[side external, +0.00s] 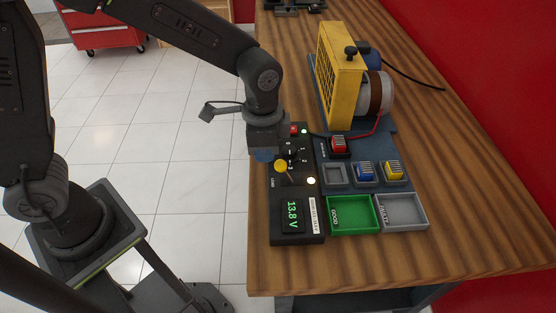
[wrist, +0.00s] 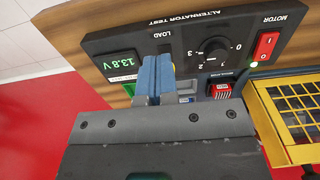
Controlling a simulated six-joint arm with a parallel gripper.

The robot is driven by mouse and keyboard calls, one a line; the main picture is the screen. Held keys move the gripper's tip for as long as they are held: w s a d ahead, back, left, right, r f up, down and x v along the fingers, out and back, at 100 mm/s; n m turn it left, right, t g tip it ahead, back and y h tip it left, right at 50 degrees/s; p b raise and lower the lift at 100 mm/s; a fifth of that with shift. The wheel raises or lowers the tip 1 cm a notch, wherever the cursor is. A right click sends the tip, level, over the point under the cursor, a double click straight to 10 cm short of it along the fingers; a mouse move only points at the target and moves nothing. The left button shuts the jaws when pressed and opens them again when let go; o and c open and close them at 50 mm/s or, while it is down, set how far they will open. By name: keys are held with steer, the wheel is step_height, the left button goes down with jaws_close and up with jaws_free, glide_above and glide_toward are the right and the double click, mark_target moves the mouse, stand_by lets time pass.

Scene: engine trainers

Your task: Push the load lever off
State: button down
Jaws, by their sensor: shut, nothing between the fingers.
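The load lever has a yellow knob (side external: 281,166) and stands on the black test panel (side external: 283,206). In the wrist view the panel (wrist: 130,44) shows its LOAD label, and only a sliver of the yellow knob (wrist: 174,69) shows behind my fingers. My gripper (side external: 264,155) is shut and empty, its blue fingertips right beside the knob. In the wrist view the closed fingers (wrist: 154,68) cover most of the lever. I cannot tell whether they touch it. The display (side external: 291,215) reads 13.8 V. A lamp (side external: 311,181) near the lever is lit.
A rotary dial (wrist: 215,52) and a red motor switch (wrist: 265,46) with a green light sit on the panel. A yellow-guarded engine unit (side external: 340,75), small part slots, a green tray (side external: 352,229) and a grey tray (side external: 421,224) stand to the right.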

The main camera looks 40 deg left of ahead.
mark_target(277, 162)
steer(key=shift+f, duration=0.1)
steer(key=shift+f, duration=1.9)
steer(key=shift+w+d, duration=1.3)
steer(key=shift+s+a, duration=0.1)
steer(key=shift+a, duration=0.05)
steer(key=shift+s+a+r, duration=0.1)
steer(key=shift+s+a, duration=0.2)
steer(key=shift+r, duration=3.45)
